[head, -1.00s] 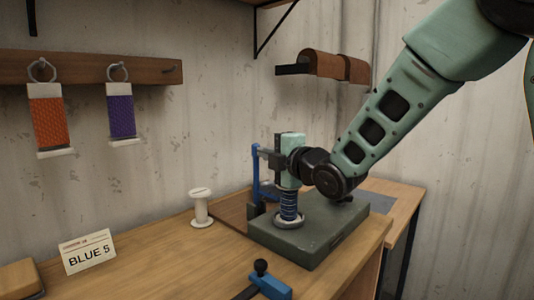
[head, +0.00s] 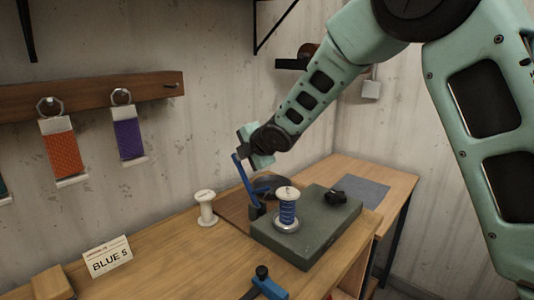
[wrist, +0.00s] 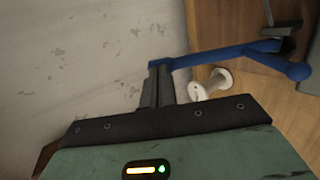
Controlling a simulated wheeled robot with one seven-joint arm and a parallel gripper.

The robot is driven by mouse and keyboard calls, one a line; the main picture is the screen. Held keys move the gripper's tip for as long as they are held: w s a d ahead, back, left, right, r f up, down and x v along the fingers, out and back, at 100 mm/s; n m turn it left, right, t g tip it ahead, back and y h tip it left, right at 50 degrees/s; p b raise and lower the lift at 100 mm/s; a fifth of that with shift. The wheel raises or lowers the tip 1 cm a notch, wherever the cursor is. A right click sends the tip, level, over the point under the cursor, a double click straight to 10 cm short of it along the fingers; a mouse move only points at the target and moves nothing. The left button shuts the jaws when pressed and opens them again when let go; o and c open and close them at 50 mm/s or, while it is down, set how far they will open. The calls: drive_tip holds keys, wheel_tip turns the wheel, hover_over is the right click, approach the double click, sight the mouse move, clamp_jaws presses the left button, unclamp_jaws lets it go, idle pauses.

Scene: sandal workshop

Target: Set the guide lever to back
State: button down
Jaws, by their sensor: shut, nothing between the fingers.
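The guide lever appears to be the blue arm (head: 244,178) rising from the rear left of the green winder base (head: 325,238). It leans up and left in the head view. It also crosses the wrist view as a blue bar (wrist: 235,54). My gripper (head: 240,150) is at the lever's upper end. In the wrist view my fingertips (wrist: 160,66) are closed together, right by the bar's left end; I cannot tell whether they touch it. A spool wound with blue thread (head: 287,211) stands upright on the base, apart from my gripper.
A black knob (head: 334,197) sits on the base. An empty white spool (head: 206,208) stands left of the lever. A "BLUE 5" card (head: 107,257), a wooden block (head: 51,284) and a blue clamp (head: 269,286) are on the bench. Orange (head: 62,153) and purple (head: 129,138) samples hang behind.

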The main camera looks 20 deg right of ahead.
drive_tip(key=shift+f, duration=0.1)
drive_tip(key=shift+s+d+f+b, duration=0.15)
drive_tip(key=shift+s+d+b, duration=0.2)
drive_tip(key=shift+s+b, duration=0.3)
